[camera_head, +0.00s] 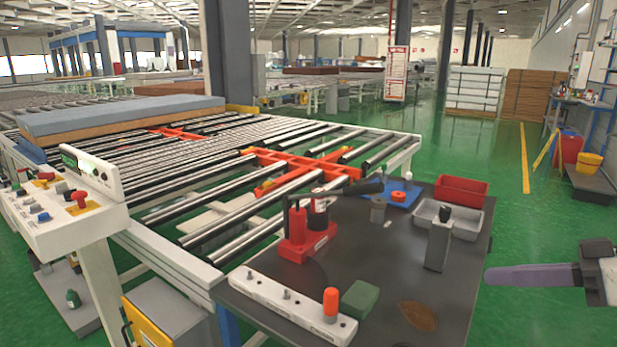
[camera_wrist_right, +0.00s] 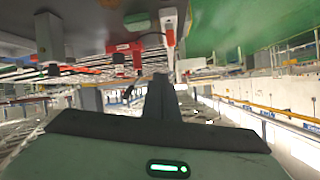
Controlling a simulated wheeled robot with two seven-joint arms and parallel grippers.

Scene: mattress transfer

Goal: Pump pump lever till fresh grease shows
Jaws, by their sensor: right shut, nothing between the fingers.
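A red hand pump (camera_head: 300,245) stands on the dark bench top (camera_head: 385,255). A black-gripped lever (camera_head: 358,189) extends right from its top. No fresh grease can be made out on the fittings. My right gripper (camera_head: 492,276) is shut and empty over the floor, right of the bench and well away from the lever. Its closed fingers also show in the right wrist view (camera_wrist_right: 162,95). My left gripper is not in view.
The bench also holds a grey upright container (camera_head: 438,243), a grey tray (camera_head: 462,222), a red bin (camera_head: 461,191), a green block (camera_head: 359,299) and a brown oval piece (camera_head: 418,316). A roller conveyor (camera_head: 240,205) borders it behind.

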